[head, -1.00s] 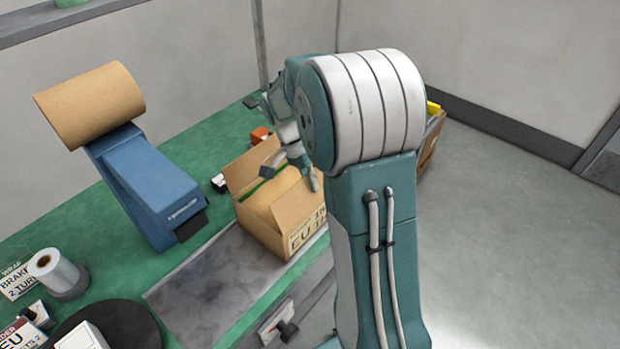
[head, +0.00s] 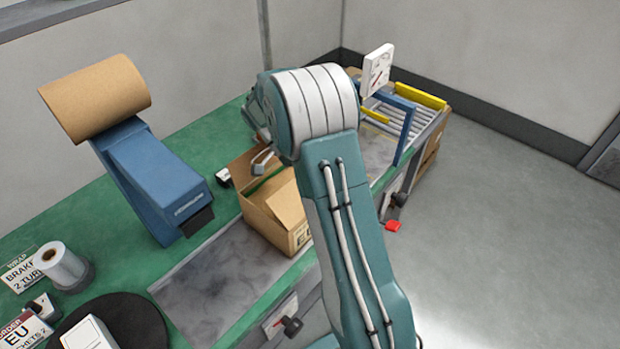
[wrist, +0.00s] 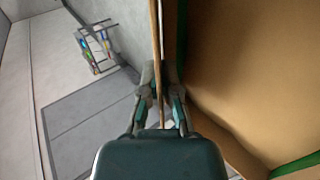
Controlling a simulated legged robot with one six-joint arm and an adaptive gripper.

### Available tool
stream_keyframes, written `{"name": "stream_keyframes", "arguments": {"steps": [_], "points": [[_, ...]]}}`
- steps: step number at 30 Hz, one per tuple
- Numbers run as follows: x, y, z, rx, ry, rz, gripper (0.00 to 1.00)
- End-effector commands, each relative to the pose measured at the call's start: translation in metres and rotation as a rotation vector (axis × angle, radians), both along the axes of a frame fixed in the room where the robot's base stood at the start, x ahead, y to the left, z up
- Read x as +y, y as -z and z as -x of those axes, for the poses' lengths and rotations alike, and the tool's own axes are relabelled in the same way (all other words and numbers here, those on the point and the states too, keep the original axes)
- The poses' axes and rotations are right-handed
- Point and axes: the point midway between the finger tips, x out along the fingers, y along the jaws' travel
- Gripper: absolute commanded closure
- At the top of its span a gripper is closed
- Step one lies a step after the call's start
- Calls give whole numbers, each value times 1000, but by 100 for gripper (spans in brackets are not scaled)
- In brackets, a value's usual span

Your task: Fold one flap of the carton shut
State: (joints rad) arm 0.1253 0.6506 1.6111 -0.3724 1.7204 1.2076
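The open brown carton (head: 262,228) stands on the bench in the head view, with green inside it. One flap (head: 287,206) slants at its near side; another brown panel stands up at its left. My arm covers the carton's far right part. My gripper is mostly hidden behind my arm in the head view. In the wrist view, my gripper (wrist: 160,75) has its fingers close together on both sides of a thin upright brown panel of the carton (wrist: 156,35), seen edge-on. It looks like a flap held between them. The carton's inside (wrist: 250,70) fills the right.
A blue dispenser (head: 150,185) with a brown paper roll (head: 95,98) stands left of the carton. A grey plate (head: 225,285) lies in front. A roller conveyor (head: 412,115) with a blue frame and a white gauge (head: 376,70) is beyond my arm. Open floor lies right.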

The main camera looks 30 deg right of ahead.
Motion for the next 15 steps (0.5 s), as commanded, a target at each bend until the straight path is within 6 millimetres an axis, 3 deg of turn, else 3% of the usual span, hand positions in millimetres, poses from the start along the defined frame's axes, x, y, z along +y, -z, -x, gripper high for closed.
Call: {"name": "stream_keyframes", "arguments": {"steps": [8,9,11,12,15], "points": [[0,0,0,-1,0,0,100],[0,0,0,-1,0,0,92],[0,0,0,-1,0,0,66],[0,0,0,-1,0,0,61],[0,0,0,-1,0,0,61]]}}
